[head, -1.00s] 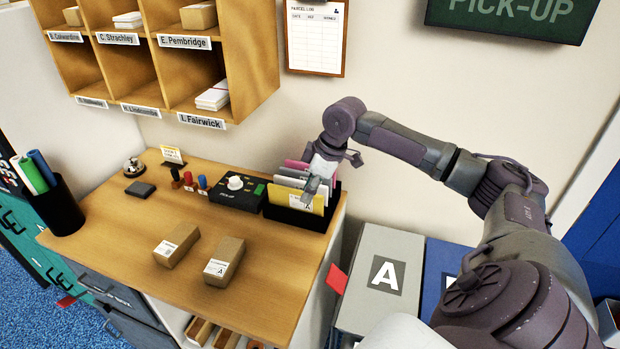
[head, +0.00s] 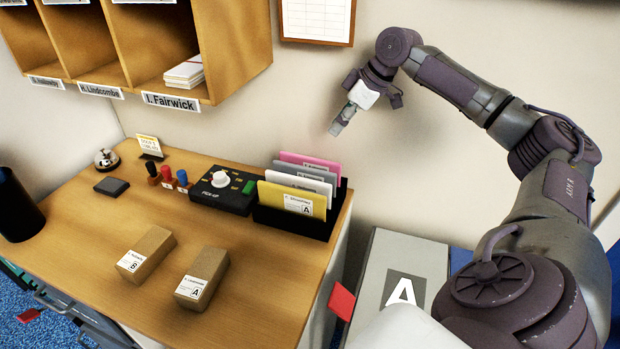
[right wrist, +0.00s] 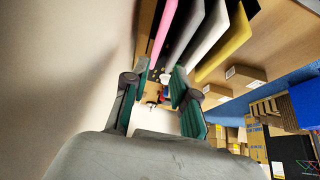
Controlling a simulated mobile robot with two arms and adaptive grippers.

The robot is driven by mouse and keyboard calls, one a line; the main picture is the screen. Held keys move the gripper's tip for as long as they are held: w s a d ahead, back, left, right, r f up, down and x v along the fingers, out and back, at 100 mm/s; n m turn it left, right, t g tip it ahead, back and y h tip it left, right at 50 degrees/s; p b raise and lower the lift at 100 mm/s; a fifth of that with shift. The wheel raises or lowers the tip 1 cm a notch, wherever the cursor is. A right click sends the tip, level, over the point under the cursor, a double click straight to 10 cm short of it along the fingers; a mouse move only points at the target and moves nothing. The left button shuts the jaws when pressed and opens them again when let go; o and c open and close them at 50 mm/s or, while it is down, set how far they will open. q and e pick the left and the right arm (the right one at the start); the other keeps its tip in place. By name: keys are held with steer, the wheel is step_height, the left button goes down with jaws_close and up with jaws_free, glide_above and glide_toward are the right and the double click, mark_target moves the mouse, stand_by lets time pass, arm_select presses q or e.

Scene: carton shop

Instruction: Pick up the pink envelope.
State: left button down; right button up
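The pink envelope (head: 300,157) stands at the back of a black rack (head: 291,226) on the counter, behind grey, white and yellow envelopes. Only its upper edge shows in the head view. In the right wrist view the pink envelope (right wrist: 161,30) is at the top, beyond the fingers. My right gripper (head: 337,128) is raised in the air, to the right of and above the rack, apart from the envelopes. Its two green-padded fingers (right wrist: 158,98) are spread with nothing between them. My left gripper is not in view.
A black pick-up box (head: 222,190) with a white knob stands left of the rack. Two small cartons (head: 146,254) lie at the counter's front. Pigeonhole shelves (head: 240,50) hang on the wall above. A grey bin marked A (head: 405,258) stands right of the counter.

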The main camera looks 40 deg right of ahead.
steer(key=p, duration=0.2)
glide_toward(311, 158)
steer(key=x, duration=0.4)
steer(key=shift+w+f, duration=0.15)
steer(key=shift+f, duration=0.1)
steer(key=shift+w+f, duration=0.3)
steer(key=shift+f, duration=0.25)
steer(key=p+x, duration=0.1)
steer(key=x, duration=0.3)
steer(key=shift+w+a+p, duration=0.15)
steer(key=shift+a+p, duration=0.1)
steer(key=shift+p, duration=0.1)
steer(key=shift+w+f, duration=0.15)
steer(key=shift+f, duration=0.2)
steer(key=shift+f, duration=0.2)
jaws_close()
